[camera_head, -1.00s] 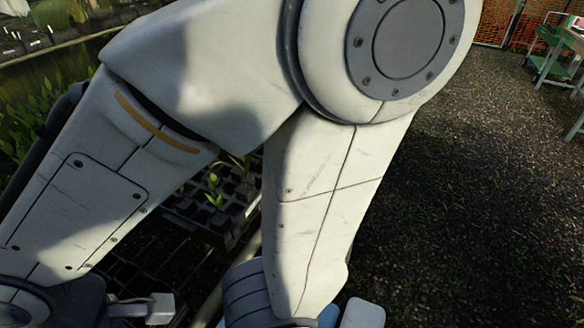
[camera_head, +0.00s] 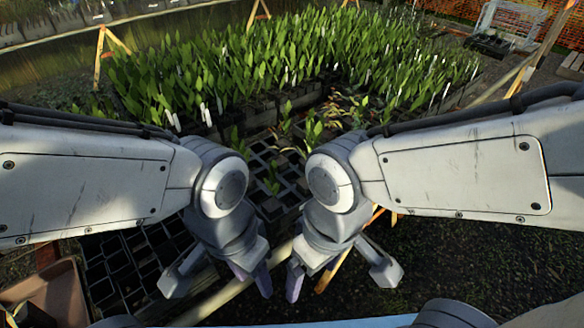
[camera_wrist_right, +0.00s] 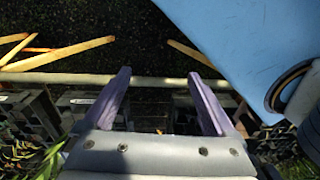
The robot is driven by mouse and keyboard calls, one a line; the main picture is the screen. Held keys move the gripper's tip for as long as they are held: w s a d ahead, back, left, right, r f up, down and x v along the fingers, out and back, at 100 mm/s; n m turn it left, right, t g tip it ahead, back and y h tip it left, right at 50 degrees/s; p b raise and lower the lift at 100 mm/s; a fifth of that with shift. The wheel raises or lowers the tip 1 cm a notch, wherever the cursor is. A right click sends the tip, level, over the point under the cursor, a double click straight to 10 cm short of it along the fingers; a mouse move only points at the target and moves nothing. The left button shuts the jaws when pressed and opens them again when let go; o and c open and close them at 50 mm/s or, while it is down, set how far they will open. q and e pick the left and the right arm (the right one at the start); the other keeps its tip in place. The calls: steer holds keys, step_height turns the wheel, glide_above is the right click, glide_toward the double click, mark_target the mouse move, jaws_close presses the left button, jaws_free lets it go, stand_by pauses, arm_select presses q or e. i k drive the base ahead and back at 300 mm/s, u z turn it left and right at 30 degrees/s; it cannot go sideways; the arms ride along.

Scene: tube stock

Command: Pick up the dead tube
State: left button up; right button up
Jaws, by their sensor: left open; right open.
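Brown, wilted-looking leaves (camera_head: 352,104) stand among the green plants beyond my arms in the head view. I cannot tell which single tube is the dead one. Other sparse seedlings (camera_head: 312,132) stand in the dark tube tray (camera_head: 262,160) nearer to me. My left gripper (camera_head: 252,277) points down at the near edge of the bench, open and empty. My right gripper (camera_head: 304,275) hangs just right of it, also open and apart from the plants. In the right wrist view its two purple fingers (camera_wrist_right: 160,88) are spread with nothing between them.
Dense green plants with white labels (camera_head: 205,112) fill the far bench. Empty black cells (camera_head: 130,262) and a brown bin (camera_head: 45,295) lie at lower left. A pale rail (camera_head: 222,298) runs along the near edge. Wooden stakes (camera_head: 335,270) and dark ground are at the right.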

mark_target(282, 162)
steer(key=z, duration=1.65)
steer(key=i, duration=1.05)
steer(key=u, duration=3.35)
